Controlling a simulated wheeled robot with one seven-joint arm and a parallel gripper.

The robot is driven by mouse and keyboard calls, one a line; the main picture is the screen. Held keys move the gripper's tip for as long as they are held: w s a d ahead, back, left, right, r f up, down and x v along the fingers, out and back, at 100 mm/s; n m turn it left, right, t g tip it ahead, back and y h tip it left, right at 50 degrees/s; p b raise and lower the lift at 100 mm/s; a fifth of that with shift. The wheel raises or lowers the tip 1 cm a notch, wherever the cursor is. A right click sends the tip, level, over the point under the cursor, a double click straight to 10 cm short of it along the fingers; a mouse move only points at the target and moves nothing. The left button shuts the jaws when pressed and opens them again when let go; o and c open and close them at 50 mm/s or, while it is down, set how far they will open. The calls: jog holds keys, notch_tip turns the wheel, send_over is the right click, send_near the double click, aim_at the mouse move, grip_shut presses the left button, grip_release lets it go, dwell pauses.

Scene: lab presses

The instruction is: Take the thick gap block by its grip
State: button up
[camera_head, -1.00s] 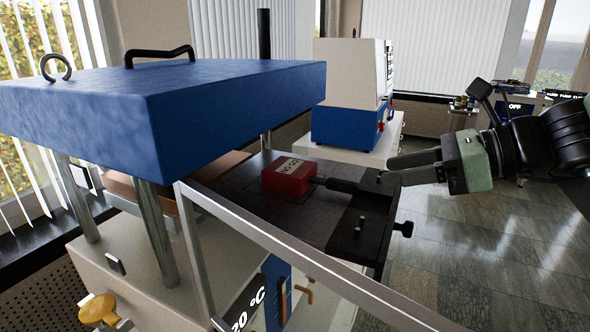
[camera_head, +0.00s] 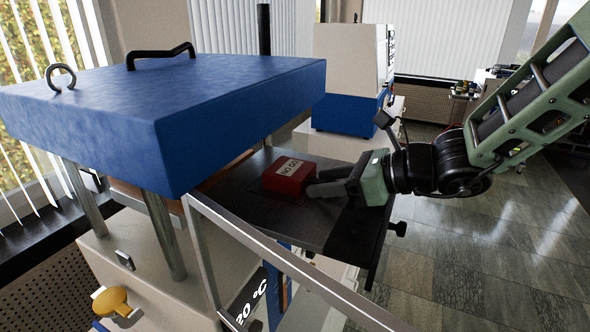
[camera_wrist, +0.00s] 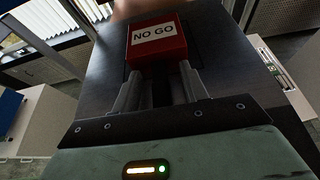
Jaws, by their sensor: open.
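The thick gap block is a red block (camera_head: 290,177) with a "NO GO" label, lying on the dark plate (camera_head: 248,207) in front of the press. In the wrist view the red block (camera_wrist: 157,50) is straight ahead of my gripper (camera_wrist: 160,84). Its dark grip (camera_wrist: 161,94) points back toward my palm and lies between my two grey fingers. The fingers are open, one on each side of the grip, with their tips close to the block. In the head view my gripper (camera_head: 316,182) comes in from the right and hides the grip.
The blue press head (camera_head: 180,105) on steel columns overhangs left of the block. A metal guard rail (camera_head: 275,255) crosses the foreground. A blue and white machine (camera_head: 350,80) stands behind. Open floor lies to the right.

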grip_shut()
jog(key=shift+r, duration=0.1)
